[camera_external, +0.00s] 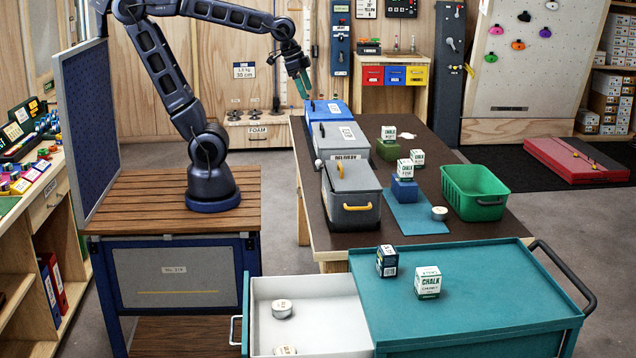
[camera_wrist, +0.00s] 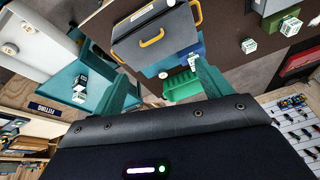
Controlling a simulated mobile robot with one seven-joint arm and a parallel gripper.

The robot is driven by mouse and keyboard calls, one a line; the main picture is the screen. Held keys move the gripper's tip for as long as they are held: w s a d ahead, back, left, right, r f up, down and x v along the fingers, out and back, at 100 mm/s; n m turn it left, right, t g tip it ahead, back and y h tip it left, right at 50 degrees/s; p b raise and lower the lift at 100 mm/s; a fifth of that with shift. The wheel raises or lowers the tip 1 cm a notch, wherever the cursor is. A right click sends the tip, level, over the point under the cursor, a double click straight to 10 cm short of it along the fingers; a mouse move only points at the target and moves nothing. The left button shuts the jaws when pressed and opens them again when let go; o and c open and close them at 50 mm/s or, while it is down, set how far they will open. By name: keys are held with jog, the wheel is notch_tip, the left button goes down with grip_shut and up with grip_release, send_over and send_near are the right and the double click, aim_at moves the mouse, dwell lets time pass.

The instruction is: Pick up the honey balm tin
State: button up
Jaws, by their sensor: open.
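Several small round pale tins are in view, and their labels are too small to read, so I cannot tell which is the honey balm tin. One tin (camera_external: 439,213) sits on the blue mat on the dark table. Two more lie in the open white drawer: one farther back (camera_external: 282,308) and one at the front (camera_external: 285,350). The drawer tins also show at the upper left in the wrist view (camera_wrist: 28,27). My gripper (camera_external: 303,86) is open and empty, raised above the far left end of the table, well away from all these tins. Its teal fingers (camera_wrist: 164,80) show apart.
Lidded boxes, the nearest grey with a yellow handle (camera_external: 350,196), line the table's left side. A green bin (camera_external: 476,194) and several chalk boxes (camera_external: 404,168) stand on the table. The teal cart top (camera_external: 480,290) holds two small boxes, with clear room around them.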

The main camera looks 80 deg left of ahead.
jog(key=w+d+f+m+g, duration=0.1)
jog(key=w+d+m, duration=0.25)
jog(key=w, duration=1.05)
jog(key=m+g+h, duration=0.1)
jog(key=m+g, duration=0.2)
jog(key=m, duration=0.9)
send_over(440, 209)
jog(key=shift+n, duration=0.25)
notch_tip(440, 209, down, 35)
jog(key=shift+s+r, duration=0.1)
jog(key=shift+r, duration=0.1)
jog(key=shift+d+f, duration=0.2)
jog(key=shift+f, duration=2.45)
jog(key=c, duration=1.1)
